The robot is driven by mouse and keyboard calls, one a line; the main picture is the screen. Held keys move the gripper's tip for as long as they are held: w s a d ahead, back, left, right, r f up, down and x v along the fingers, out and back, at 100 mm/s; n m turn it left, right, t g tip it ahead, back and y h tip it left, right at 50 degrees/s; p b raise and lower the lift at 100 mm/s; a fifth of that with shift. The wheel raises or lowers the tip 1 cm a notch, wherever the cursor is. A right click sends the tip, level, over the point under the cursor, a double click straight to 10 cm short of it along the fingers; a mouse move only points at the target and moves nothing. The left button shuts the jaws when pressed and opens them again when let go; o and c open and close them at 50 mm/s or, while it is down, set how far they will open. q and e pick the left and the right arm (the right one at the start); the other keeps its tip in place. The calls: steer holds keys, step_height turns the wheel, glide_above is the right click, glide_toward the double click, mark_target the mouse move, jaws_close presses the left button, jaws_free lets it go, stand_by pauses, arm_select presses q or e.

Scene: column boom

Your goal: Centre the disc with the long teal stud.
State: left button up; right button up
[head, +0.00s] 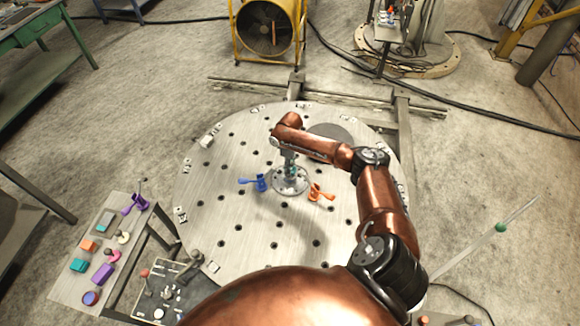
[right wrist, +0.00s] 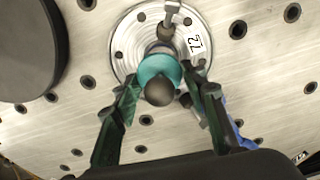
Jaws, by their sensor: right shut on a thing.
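A silver ridged disc (head: 289,187) with a raised hub lies on the round, holed steel table (head: 222,222). In the right wrist view the disc (right wrist: 126,38) has a white tag and several dark holes. My right gripper (head: 290,161) is over the disc's middle, pointing down. In the right wrist view its fingers (right wrist: 160,88) are shut on the teal stud (right wrist: 153,66), which has a dark round knob on top. The stud's lower end is hidden, so I cannot tell how it sits in the disc. My left gripper is not in view.
A blue clamp (head: 254,183) stands left of the disc and an orange clamp (head: 320,192) right of it. A dark round plate (head: 330,131) lies behind, partly under my arm. A side table (head: 78,285) at left holds several coloured parts.

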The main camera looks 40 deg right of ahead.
steer(key=shift+f+b, duration=0.4)
steer(key=shift+f, duration=0.8)
stand_by(0.4)
steer(key=shift+f, duration=0.1)
stand_by(0.6)
steer(key=shift+d, duration=0.3)
stand_by(1.6)
steer(key=shift+p, duration=0.35)
stand_by(0.9)
steer(key=shift+f, duration=0.45)
stand_by(0.5)
steer(key=o, duration=0.9)
steer(key=shift+a+r, duration=0.1)
steer(key=shift+r, duration=0.05)
